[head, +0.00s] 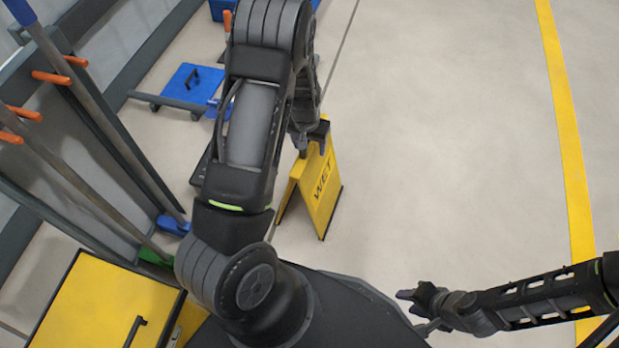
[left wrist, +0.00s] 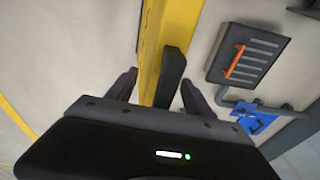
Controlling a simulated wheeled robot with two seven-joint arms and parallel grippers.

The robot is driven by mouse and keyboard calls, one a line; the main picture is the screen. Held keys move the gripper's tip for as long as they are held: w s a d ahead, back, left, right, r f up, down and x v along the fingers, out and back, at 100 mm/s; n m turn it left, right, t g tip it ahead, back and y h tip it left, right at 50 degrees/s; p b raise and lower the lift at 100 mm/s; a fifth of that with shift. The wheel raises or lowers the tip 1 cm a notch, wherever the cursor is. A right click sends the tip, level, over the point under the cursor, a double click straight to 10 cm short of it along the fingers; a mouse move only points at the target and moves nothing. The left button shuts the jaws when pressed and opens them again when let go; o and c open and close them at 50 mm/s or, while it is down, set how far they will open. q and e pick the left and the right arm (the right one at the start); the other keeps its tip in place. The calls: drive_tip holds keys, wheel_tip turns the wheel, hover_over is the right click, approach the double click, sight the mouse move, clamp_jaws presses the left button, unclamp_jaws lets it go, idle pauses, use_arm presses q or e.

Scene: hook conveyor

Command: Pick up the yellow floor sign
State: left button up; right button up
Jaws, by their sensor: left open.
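The yellow floor sign (head: 323,186) with the word WET stands upright on the floor, left of centre in the head view. It also shows in the left wrist view (left wrist: 150,62), with a dark handle (left wrist: 172,75) at its top edge. My left gripper (head: 310,140) is at the top of the sign. In the left wrist view its two fingers (left wrist: 160,90) are apart, one on each side of the handle and top edge.
A yellow cabinet (head: 100,305) stands at the lower left. Long-handled tools (head: 105,130) lean on a rack (head: 52,90) at the left. The floor (head: 450,130) to the right is clear, with a yellow line (head: 567,130).

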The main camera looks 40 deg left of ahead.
use_arm(q)
drive_tip(key=shift+c, duration=0.4)
clamp_jaws()
idle(0.9)
